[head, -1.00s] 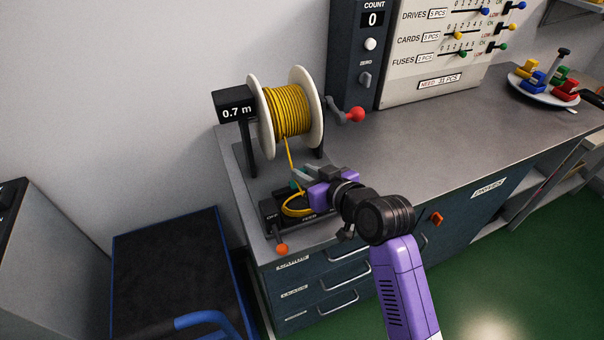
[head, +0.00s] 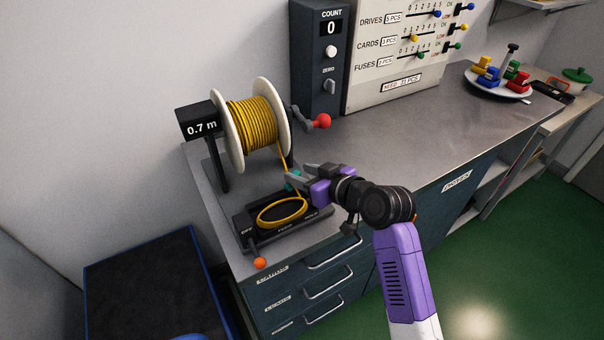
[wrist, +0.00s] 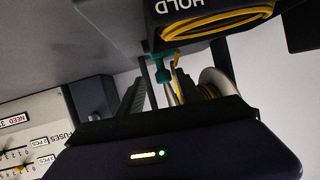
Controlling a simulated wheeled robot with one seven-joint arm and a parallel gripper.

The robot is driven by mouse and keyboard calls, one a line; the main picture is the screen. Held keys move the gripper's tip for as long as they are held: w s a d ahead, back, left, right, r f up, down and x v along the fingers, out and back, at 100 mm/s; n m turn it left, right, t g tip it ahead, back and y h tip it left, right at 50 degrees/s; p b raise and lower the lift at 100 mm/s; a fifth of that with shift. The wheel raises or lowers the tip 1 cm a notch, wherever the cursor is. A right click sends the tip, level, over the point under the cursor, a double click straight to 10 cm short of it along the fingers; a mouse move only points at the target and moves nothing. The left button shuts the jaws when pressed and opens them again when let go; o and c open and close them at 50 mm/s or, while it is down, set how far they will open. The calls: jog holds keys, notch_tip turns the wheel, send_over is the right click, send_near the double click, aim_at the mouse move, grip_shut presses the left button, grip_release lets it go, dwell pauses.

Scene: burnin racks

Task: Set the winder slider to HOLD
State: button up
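The winder's spool of yellow cable (head: 252,122) stands on the bench beside a box reading 0.7 m (head: 198,124). A black base (head: 243,224) in front, labelled along its front edge, carries a loop of cable (head: 282,213). The HOLD label (wrist: 194,6) shows upside down in the wrist view. My gripper (head: 290,178) is open, behind the loop. A teal knob-like part (wrist: 168,62) by the HOLD end appears between my fingers, with no clear contact. I cannot tell whether it is the slider's handle. An orange ball (head: 260,263) sticks out at the base's front left.
A red-knobbed crank (head: 321,121) is right of the spool. Behind it stand a COUNT box (head: 317,62) and a pale panel (head: 398,60) with sliders. A plate of coloured pieces (head: 500,84) is farther right. The bench middle (head: 400,130) is clear.

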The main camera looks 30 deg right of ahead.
jog(key=shift+b+v, duration=0.4)
jog(key=shift+v, duration=3.5)
jog(key=s+d+r+m+t+h, duration=0.2)
jog(key=d+r+m+t+h, duration=0.1)
jog(key=r+t+h, duration=0.1)
jog(key=s+a+f, duration=0.2)
jog(key=s+a, duration=0.2)
jog(key=s, duration=0.7)
jog(key=s+a+f+n+g+y, duration=0.1)
jog(key=s+a+f, duration=0.2)
jog(key=s, duration=0.9)
jog(key=s+a+f+g, duration=0.1)
jog(key=s+a+f, duration=0.2)
jog(key=s, duration=0.8)
jog(key=shift+s+a+n+y, duration=0.15)
jog(key=shift+a+n+y, duration=0.15)
jog(key=shift+a, duration=0.55)
